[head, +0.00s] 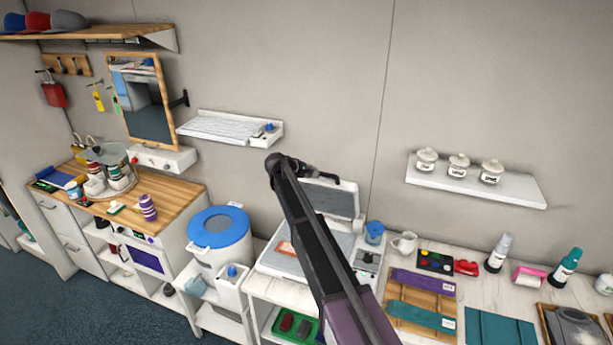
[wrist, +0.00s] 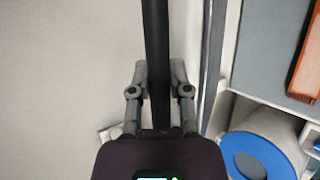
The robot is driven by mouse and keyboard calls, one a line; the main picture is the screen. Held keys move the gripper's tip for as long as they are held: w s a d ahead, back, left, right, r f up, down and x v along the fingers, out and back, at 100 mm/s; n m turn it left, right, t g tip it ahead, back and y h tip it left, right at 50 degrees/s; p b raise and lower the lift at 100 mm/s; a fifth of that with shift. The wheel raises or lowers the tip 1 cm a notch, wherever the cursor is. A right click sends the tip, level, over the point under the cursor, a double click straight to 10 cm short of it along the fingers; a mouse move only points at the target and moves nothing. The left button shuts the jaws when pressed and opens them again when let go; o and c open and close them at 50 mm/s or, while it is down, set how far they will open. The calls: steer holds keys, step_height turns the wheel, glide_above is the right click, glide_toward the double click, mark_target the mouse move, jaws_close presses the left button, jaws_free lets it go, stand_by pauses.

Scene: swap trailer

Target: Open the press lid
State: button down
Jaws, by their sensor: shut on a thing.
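The press (head: 310,250) stands on the white bench in the head view, partly hidden by my arm. Its lid (head: 330,201) is a grey panel with a pale edge, raised and tilted up at the back, apart from the bed. My gripper (head: 322,177) is at the lid's upper edge, small and dark there. In the wrist view my gripper (wrist: 158,75) is shut on a dark bar (wrist: 157,35) that runs between its two fingers. The bar appears to be the lid's handle; its ends are hidden.
A bin with a blue lid (head: 219,228) stands left of the press. A blue cup (head: 374,232) and a white mug (head: 405,243) stand to its right, near a paint palette (head: 434,261).

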steer(key=shift+w+d+r, duration=0.1)
steer(key=shift+w+d, duration=0.05)
steer(key=shift+d, duration=0.05)
steer(key=c, duration=0.6)
jaws_free()
steer(key=shift+d, duration=0.1)
steer(key=shift+o, duration=0.2)
